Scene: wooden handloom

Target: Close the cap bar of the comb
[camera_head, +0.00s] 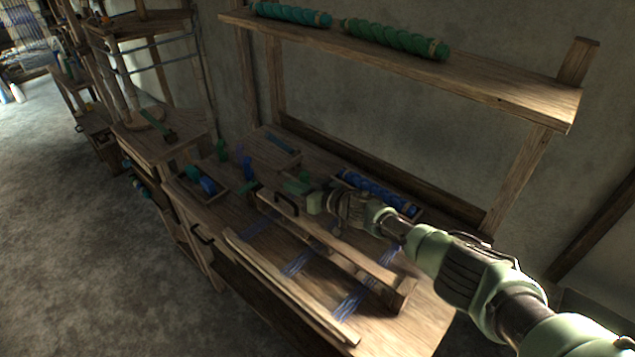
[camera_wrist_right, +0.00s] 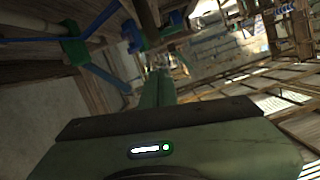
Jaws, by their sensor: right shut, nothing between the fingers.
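On the workbench lies a wooden comb frame with a long rear bar (camera_head: 345,252) and a long front bar (camera_head: 290,290). Blue thread bands (camera_head: 298,262) cross between them. A dark handle (camera_head: 286,204) sits near the rear bar's left end. I cannot tell for sure which bar is the cap bar. My right gripper (camera_head: 298,186) is shut and empty just behind and above that handle. Whether it touches the bar cannot be told. In the right wrist view its green fingers (camera_wrist_right: 157,88) are together. My left gripper is not in view.
Behind the comb is a tray of blue rolls (camera_head: 375,190). A small box with blue and green spools (camera_head: 207,186) stands at the bench's left. A shelf (camera_head: 480,84) with green rolls (camera_head: 395,38) hangs above. Open floor (camera_head: 75,240) lies left.

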